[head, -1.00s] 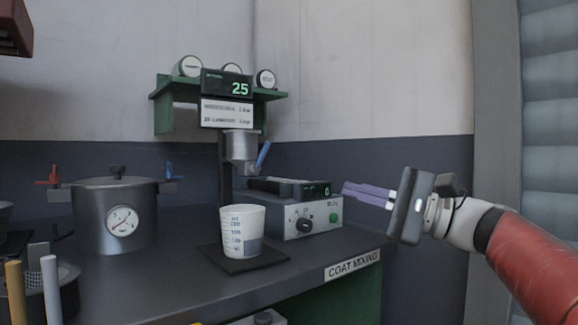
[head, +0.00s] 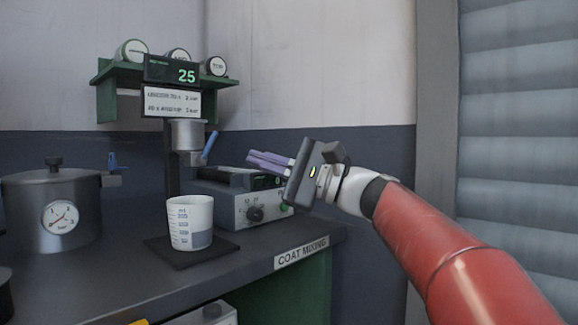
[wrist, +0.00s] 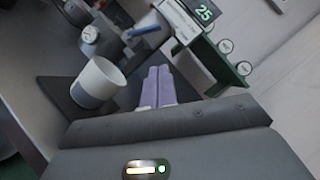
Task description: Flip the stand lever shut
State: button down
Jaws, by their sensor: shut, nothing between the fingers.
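The stand lever is a blue handle (head: 210,147) on the right side of the dispenser cup (head: 187,135) on the dark stand. It tilts up and to the right from its pivot. In the wrist view the blue lever (wrist: 143,32) lies ahead of the fingers, a little to the left. My gripper (head: 250,161) has purple fingers and is shut and empty. It points left toward the lever from the right, apart from it. The purple fingers also show in the wrist view (wrist: 157,75).
A white measuring cup (head: 190,222) with grey content stands on a dark pad (head: 161,247) below the dispenser. A grey control box (head: 240,209) sits behind, below my fingers. A pressure pot (head: 50,190) stands at left. A green shelf (head: 105,98) holds several round containers.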

aim_at(209, 145)
jog(key=shift+s+a+r, duration=0.3)
jog(key=shift+a+r, duration=0.1)
jog(key=shift+a, duration=0.35)
jog(key=shift+s+a+r, duration=0.3)
jog(key=shift+a+r, duration=0.15)
jog(key=shift+a, duration=0.35)
jog(key=shift+s+a+r, duration=0.3)
jog(key=shift+a+r, duration=0.1)
jog(key=shift+a, duration=0.35)
jog(key=shift+s+r, duration=0.1)
jog(key=shift+s, duration=0.05)
jog(key=shift+n, duration=0.3)
